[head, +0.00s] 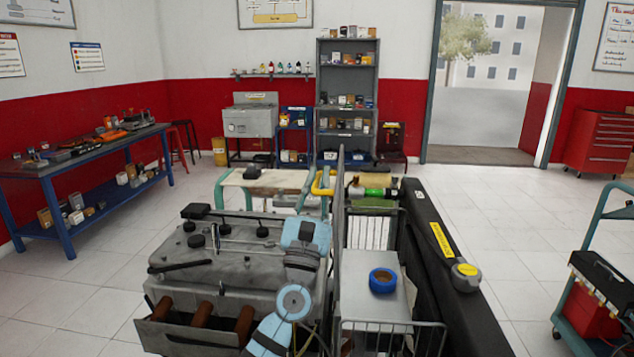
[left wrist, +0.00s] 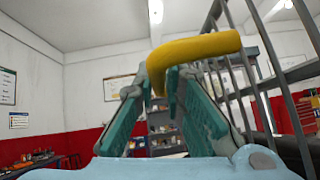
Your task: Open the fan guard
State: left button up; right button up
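The fan guard (head: 338,240) is a grey barred frame, seen almost edge-on at the right side of the engine in the head view. Its bars (left wrist: 290,76) fill the upper right of the left wrist view. A yellow bent handle (head: 318,183) sticks out from it to the left; it also shows in the left wrist view (left wrist: 205,47). My left gripper (left wrist: 158,82) has its teal fingers on both sides of the handle's outer leg, with almost no gap, and looks shut on it. In the head view my left arm hides part of the engine. My right gripper is not seen.
The grey engine (head: 225,262) stands close in front, left of the guard. A blue tape roll (head: 382,281) lies on a grey surface beside wire bars. A yellow tape measure (head: 465,277) rests on a long black part. Floor at right is partly clear; a cart (head: 590,306) stands there.

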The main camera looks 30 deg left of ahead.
pick_arm(q)
jog(key=o, duration=0.4)
jog(key=shift+d, duration=0.1)
jog(key=shift+c, duration=0.2)
jog(key=v, duration=1.2)
